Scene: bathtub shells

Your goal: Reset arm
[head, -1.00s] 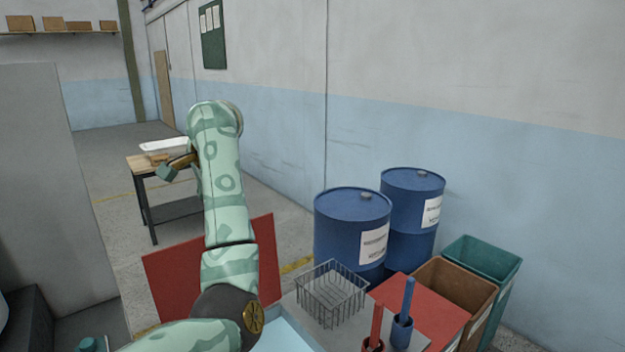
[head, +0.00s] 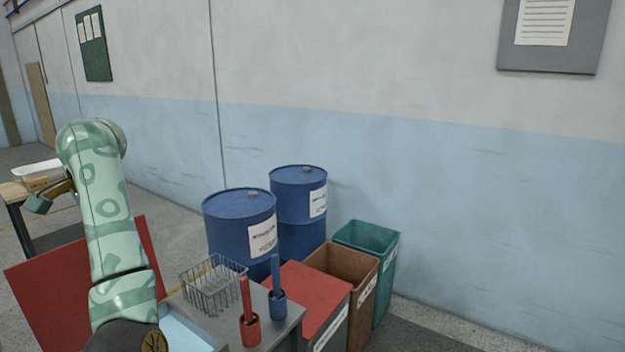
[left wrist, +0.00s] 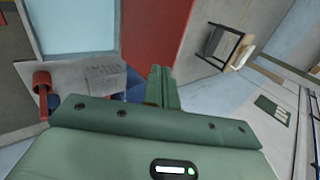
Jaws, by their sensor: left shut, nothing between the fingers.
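My left arm, pale green with darker markings, rises at the left of the head view. Its gripper (head: 40,203) shows small at the left side of the arm, near the line of sight to the wooden table. In the left wrist view the gripper's two green fingers (left wrist: 161,86) are together, with nothing between them. My right gripper is in neither view.
A grey cart holds a wire basket (head: 212,286), a red holder (head: 250,329) and a blue holder (head: 278,303). A red panel (head: 45,290) stands behind my arm. Blue drums (head: 240,225) and bins (head: 366,240) stand near the wall. A white tray (head: 38,171) lies on a wooden table.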

